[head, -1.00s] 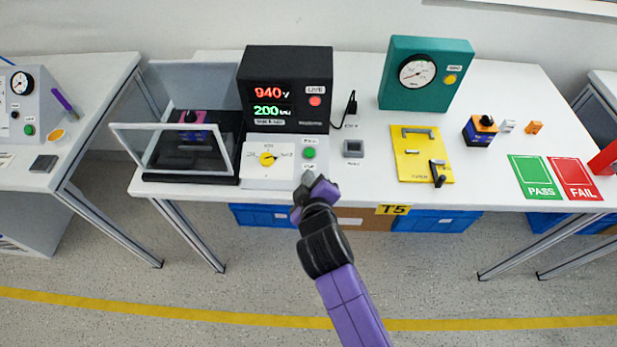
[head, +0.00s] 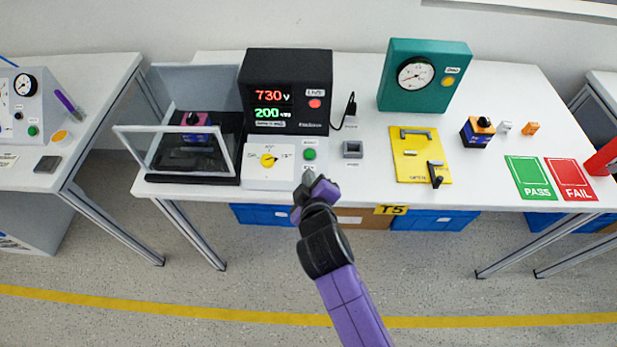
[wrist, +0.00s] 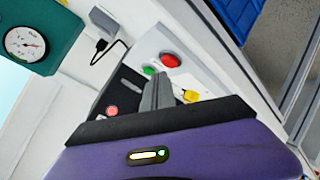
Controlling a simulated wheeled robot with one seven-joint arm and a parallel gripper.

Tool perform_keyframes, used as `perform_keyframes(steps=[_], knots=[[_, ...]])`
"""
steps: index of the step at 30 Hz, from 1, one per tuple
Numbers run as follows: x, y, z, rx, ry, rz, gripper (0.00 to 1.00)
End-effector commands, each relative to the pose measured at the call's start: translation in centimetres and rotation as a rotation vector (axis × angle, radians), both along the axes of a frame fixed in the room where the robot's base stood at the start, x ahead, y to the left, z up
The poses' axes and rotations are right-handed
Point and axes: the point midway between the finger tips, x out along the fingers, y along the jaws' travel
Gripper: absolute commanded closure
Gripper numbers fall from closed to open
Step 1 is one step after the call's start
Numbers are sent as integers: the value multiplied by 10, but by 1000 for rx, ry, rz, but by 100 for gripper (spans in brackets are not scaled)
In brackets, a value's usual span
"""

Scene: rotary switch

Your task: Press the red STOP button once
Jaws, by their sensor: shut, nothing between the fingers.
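The red STOP button (wrist: 170,60) shows in the wrist view on the white control panel (wrist: 155,42), beside a green button (wrist: 149,71). In the head view the green button (head: 309,155) is visible, and the red button is hidden behind my gripper. My gripper (head: 316,182) is at the front edge of the panel, below the green button in the picture. In the wrist view my gripper's grey fingers (wrist: 158,82) are together and empty, pointing toward the buttons. The fingertips appear apart from the red button; the exact gap is unclear.
A yellow rotary knob (head: 268,160) sits left of the buttons. Behind is a black meter box (head: 288,65) showing 730 V and 200. A clear-lidded fixture (head: 190,165) stands left. A grey socket block (head: 352,149) and yellow plate (head: 410,170) lie right.

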Motion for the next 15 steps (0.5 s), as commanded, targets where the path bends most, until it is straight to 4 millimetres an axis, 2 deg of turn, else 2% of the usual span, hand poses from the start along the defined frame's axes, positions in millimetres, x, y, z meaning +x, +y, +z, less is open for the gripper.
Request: perform_keyframes(steps=[15], knots=[[-13, 0, 43, 0, 0, 0, 100]])
